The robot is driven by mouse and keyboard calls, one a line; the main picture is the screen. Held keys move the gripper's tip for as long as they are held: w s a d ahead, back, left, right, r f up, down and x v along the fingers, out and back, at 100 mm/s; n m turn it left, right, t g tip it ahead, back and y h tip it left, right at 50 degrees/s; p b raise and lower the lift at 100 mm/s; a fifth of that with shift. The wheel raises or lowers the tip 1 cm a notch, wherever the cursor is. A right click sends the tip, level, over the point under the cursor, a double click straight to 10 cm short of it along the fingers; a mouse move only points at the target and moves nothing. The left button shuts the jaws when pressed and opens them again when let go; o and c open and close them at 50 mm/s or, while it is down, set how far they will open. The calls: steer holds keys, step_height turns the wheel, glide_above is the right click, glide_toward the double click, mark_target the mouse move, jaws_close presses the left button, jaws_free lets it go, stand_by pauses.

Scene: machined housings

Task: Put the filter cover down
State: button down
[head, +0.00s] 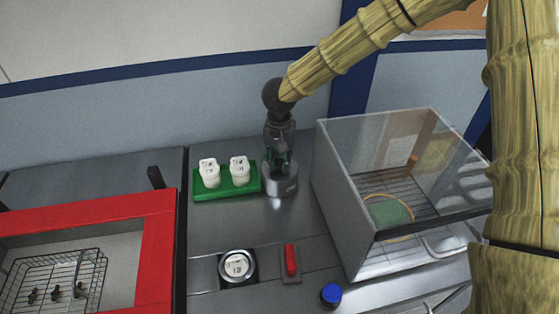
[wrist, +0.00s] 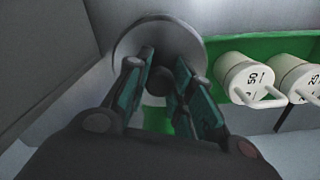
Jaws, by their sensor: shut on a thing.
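The filter cover (head: 284,186) is a grey, round metal piece below my gripper (head: 278,160) in the head view, just right of the green tray. In the wrist view it is a grey disc (wrist: 128,47), partly hidden behind my gripper (wrist: 162,75). The teal-padded fingers are closed on its middle, and the gripped part is mostly hidden. My gripper points down. The cover is at or close above the steel worktop (head: 240,222); I cannot tell whether it touches.
A green tray (head: 198,195) holds two white labelled weights (head: 209,172). A clear-walled box (head: 345,215) stands close on the right. In front are a round socket with a white-topped piece (head: 237,265), a red switch (head: 291,260) and a blue knob (head: 331,294). A red-framed basin (head: 158,240) is left.

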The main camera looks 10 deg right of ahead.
steer(key=c, duration=1.2)
jaws_free()
steer(key=shift+f, duration=0.1)
steer(key=shift+c, duration=0.2)
step_height(320, 180, up, 12)
steer(key=b, duration=0.2)
